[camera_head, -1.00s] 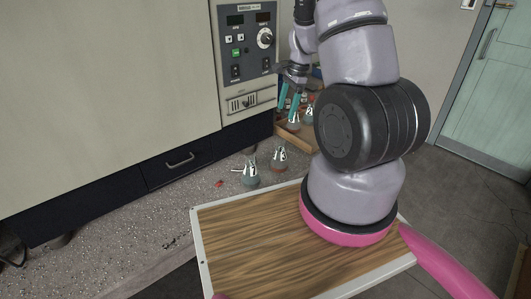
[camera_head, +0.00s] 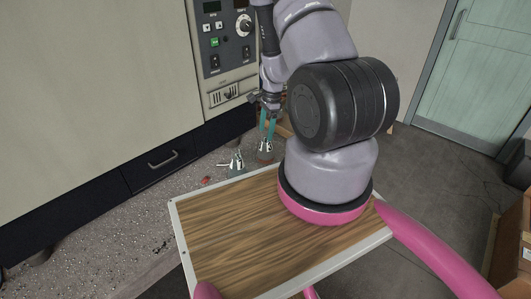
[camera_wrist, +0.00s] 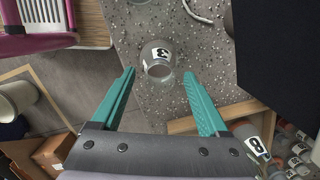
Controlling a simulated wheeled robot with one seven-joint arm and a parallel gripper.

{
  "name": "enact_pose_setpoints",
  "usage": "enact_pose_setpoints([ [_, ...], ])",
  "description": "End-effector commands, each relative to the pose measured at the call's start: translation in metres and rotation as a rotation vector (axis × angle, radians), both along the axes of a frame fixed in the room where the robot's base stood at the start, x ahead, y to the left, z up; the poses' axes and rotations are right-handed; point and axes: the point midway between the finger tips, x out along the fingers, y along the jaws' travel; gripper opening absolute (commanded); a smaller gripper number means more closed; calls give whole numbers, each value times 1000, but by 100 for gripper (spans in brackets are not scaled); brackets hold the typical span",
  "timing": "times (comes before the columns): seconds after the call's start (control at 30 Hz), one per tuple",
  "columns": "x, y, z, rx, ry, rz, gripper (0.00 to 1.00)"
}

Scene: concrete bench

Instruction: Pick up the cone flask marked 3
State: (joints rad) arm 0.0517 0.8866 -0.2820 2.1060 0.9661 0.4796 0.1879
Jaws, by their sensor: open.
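The cone flask marked 3 (camera_wrist: 158,58) stands on the speckled bench in the wrist view, its label facing the camera. It lies ahead of and between the teal fingertips of my gripper (camera_wrist: 160,80), not touching them. My gripper is open and empty. In the head view my gripper (camera_head: 267,123) points down just above a flask (camera_head: 265,151), which appears to be the same one; its number is too small to read there.
A wooden crate (camera_wrist: 238,110) with several flasks, one labelled 8 or similar (camera_wrist: 253,142), sits at the lower right of the wrist view. A small red item (camera_head: 206,180) lies on the bench.

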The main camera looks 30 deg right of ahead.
Motion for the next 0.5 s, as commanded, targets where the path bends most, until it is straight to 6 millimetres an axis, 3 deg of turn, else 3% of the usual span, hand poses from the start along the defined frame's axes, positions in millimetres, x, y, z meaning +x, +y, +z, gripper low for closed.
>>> enact_pose_setpoints([
  [0.13, 0, 2, -16, 1, 1, -1, 78],
  [0.37, 0, 2, -18, 0, -1, 1, 78],
  [0.4, 0, 2, -18, 0, -1, 1, 74],
  [0.5, 0, 2, -18, 0, -1, 1, 36],
])
